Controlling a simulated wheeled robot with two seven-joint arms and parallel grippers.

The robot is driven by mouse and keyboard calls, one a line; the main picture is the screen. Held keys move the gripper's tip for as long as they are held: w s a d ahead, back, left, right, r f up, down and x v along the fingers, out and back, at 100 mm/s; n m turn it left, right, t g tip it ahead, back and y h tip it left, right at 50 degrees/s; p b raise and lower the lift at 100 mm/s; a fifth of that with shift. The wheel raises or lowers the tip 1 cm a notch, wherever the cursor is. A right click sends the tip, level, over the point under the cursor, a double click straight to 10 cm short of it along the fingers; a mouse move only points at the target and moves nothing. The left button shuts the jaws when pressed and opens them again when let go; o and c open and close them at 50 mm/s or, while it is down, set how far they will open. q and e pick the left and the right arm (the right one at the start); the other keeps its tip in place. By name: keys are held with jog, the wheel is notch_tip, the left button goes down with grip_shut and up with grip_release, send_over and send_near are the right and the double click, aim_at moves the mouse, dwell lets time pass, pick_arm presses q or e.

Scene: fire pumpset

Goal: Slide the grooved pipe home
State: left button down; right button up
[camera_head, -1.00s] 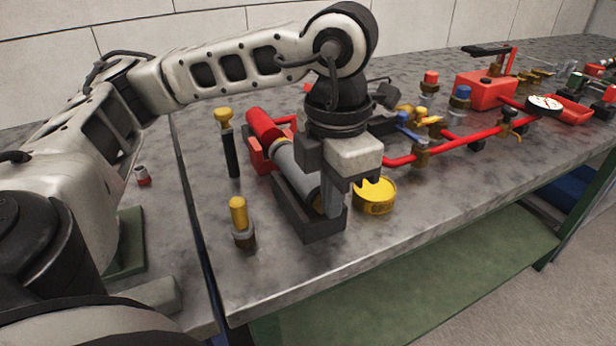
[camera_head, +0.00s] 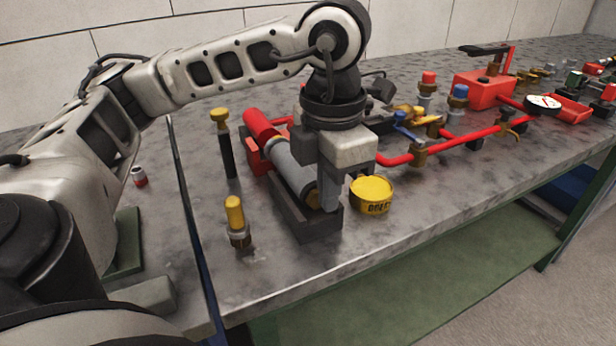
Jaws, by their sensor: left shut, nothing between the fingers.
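The grey grooved pipe (camera_head: 290,168) lies in a dark cradle (camera_head: 303,230) on the bench. Its far end is close to a red pipe (camera_head: 262,124); I cannot tell whether they touch. My left gripper (camera_head: 330,205) is shut and empty, pointing down at the near end of the pipe. Its fingers cover part of that end, so I cannot tell whether they touch it. My right gripper is not in view.
A yellow tin (camera_head: 371,196) stands just right of the gripper. A yellow-topped black tool (camera_head: 225,145) and a yellow-capped fitting (camera_head: 237,220) stand to the left. Red pipework (camera_head: 465,143) runs along the bench to the right. The front bench strip is clear.

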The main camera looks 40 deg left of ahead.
pick_arm(q)
jog(key=shift+s+d+f, duration=0.15)
jog(key=shift+s+f, duration=0.1)
jog(key=shift+f, duration=0.15)
jog(key=shift+w+d, duration=0.15)
jog(key=shift+w, duration=0.15)
jog(key=shift+w+r, duration=0.1)
dwell(0.4)
jog(key=shift+w+a+b, duration=0.65)
jog(key=shift+w+a, duration=0.25)
jog(key=shift+a, duration=0.3)
dwell(1.0)
jog(key=shift+s+d, duration=0.2)
jog(key=shift+d, duration=0.05)
dwell(0.4)
